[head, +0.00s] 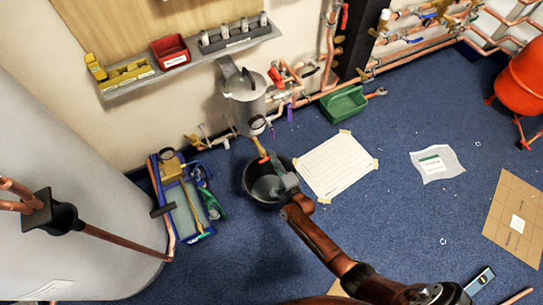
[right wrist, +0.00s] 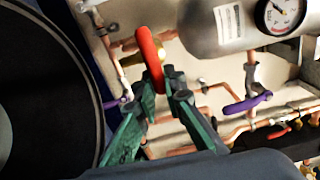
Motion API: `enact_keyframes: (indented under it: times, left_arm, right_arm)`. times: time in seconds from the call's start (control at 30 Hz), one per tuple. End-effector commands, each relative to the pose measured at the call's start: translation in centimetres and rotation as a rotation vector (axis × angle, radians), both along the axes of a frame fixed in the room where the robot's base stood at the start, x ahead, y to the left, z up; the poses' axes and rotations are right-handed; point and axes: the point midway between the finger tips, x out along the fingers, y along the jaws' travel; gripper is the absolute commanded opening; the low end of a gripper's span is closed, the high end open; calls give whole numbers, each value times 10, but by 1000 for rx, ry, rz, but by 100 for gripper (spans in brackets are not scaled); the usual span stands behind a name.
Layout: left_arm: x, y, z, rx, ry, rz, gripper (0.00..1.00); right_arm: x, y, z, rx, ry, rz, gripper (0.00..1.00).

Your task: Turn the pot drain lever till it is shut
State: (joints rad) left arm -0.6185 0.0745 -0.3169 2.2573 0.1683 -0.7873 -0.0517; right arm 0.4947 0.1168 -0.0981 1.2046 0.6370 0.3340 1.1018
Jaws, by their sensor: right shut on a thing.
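The grey metal pot (head: 243,88) hangs on the wall under the shelf, with a gauge at its lower end. In the right wrist view the pot (right wrist: 237,25) is at the top, beside the gauge (right wrist: 283,14). The red drain lever (right wrist: 149,58) stands out from a brass valve near the pot. In the head view only a small red part of the lever (head: 262,154) shows, above the black bucket. My right gripper (right wrist: 162,88) is shut on the lever's lower end; its fingers hide that end. It also shows over the bucket in the head view (head: 270,165). My left gripper is out of view.
The black bucket (head: 251,190) stands on the floor under my right gripper. Valves with purple handles (right wrist: 248,103) and copper pipes run close by. A blue tool tray (head: 208,234) is at the left; a white sheet (head: 338,166) lies at the right.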

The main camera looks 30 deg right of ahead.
Motion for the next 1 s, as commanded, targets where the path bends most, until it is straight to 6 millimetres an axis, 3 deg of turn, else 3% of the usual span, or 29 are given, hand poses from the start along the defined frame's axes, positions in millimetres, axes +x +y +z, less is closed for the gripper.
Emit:
enact_keyframes:
  times: [0.47, 0.5, 0.73, 1.0]
  left_arm:
    - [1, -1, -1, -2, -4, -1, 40]
    - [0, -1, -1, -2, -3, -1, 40]
    - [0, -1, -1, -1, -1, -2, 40]
    - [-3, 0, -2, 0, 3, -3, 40]
  right_arm:
    - [-1, -1, -4, 18, 8, -2, 0]
    - [-1, -1, -4, 18, 8, -2, 11]
    - [-1, -1, -3, 16, 5, -1, 27]
    - [-1, 0, -2, 16, 3, -1, 27]
